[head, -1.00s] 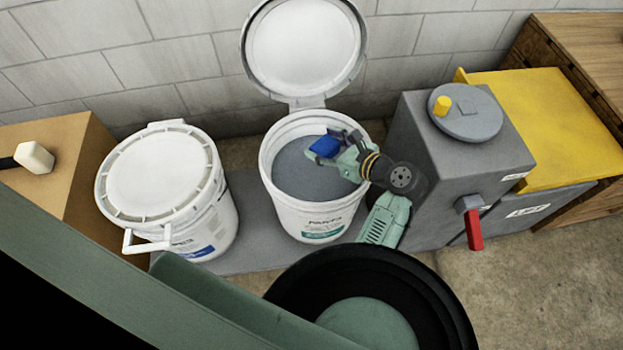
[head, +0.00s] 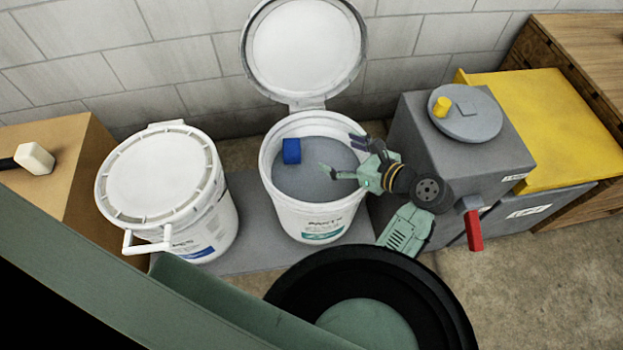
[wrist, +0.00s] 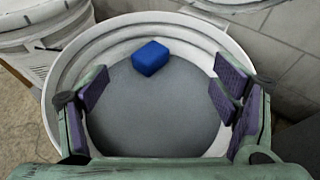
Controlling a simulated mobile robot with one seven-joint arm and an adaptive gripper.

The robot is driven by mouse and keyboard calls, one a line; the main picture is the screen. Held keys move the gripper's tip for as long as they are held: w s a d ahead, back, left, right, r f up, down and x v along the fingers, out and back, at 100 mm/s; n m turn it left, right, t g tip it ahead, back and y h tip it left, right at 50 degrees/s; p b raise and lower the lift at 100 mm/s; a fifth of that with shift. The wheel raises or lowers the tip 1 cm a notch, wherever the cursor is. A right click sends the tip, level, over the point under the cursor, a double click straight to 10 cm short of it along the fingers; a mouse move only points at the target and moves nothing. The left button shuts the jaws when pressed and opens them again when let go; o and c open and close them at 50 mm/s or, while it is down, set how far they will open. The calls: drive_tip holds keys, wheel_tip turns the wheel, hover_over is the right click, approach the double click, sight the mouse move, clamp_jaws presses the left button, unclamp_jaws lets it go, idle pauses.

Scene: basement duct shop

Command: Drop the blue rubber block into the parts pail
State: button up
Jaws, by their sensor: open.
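The blue rubber block (head: 291,151) is inside the open white parts pail (head: 318,217), toward the left of its grey interior. In the wrist view the block (wrist: 150,58) lies near the far wall of the pail (wrist: 62,75), apart from my fingers. My gripper (head: 340,157) is open and empty over the right side of the pail's mouth. In the wrist view its two fingers (wrist: 162,100) are spread wide, with purple pads. The pail's lid (head: 305,50) stands raised behind it.
A closed white pail (head: 158,180) stands to the left. A grey box with a round lid (head: 470,115) and red handle is close on the right, beside a yellow-lidded bin (head: 545,125). A tan box (head: 60,165) with a mallet (head: 35,158) is far left. A block wall is behind.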

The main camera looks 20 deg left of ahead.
drive_tip(key=v, duration=0.6)
drive_tip(key=shift+d, duration=0.15)
drive_tip(key=shift+r, duration=0.1)
